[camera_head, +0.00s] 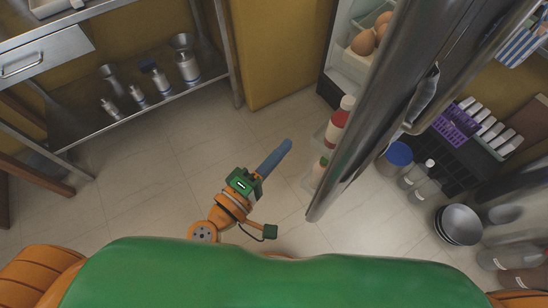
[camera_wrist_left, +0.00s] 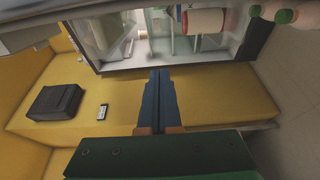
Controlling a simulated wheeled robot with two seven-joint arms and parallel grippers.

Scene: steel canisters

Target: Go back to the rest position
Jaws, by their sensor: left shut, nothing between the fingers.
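My left gripper (camera_head: 285,148) reaches up and to the right over the tiled floor in the head view, its blue fingers together. In the left wrist view my left gripper (camera_wrist_left: 158,74) points at the lower edge of the open fridge (camera_wrist_left: 132,34), with its fingers shut and nothing between them. The gripper is apart from the fridge door (camera_head: 375,105) in the head view, to the left of it. My right gripper does not show in either view.
The open fridge door stands right of my left arm, with bottles (camera_head: 338,122) on its inner shelves. Eggs (camera_head: 363,43) sit inside the fridge. A steel shelf with canisters (camera_head: 188,68) stands at upper left. Bowls (camera_head: 460,225) lie at right. The middle floor is clear.

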